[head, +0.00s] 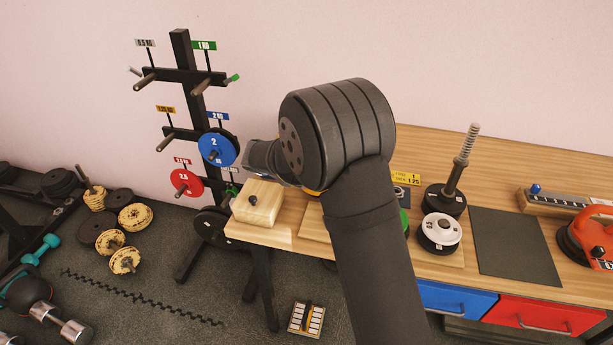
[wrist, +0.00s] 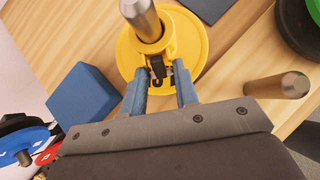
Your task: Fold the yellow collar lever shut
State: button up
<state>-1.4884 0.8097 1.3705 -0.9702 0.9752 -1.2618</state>
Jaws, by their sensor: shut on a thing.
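In the wrist view a yellow collar (wrist: 165,42) sits around a steel post (wrist: 142,18), above a round yellow plate (wrist: 193,28). A small dark lever piece (wrist: 157,68) sticks out from the collar towards me. My gripper (wrist: 160,80) has its two blue-grey fingers on either side of this piece, shut on it at the collar's near edge. The exact contact and the lever's angle are hard to make out.
A blue block (wrist: 84,95) and a bare metal peg (wrist: 278,86) stand near the gripper. A wooden block (head: 260,204) is at the bench's left end. A spring-topped post (head: 461,165) and white-topped plates (head: 440,232) stand to the right. A dark mat (head: 514,245) is clear.

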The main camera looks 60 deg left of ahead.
jog(key=shift+f, duration=0.1)
jog(key=shift+f+t, duration=0.25)
jog(key=shift+t, duration=0.75)
jog(key=shift+t+y, duration=0.3)
jog(key=shift+t, duration=0.3)
jog(key=o, duration=1)
jog(key=shift+c, duration=0.2)
jog(key=v, duration=1.7)
jog(key=shift+s, duration=0.25)
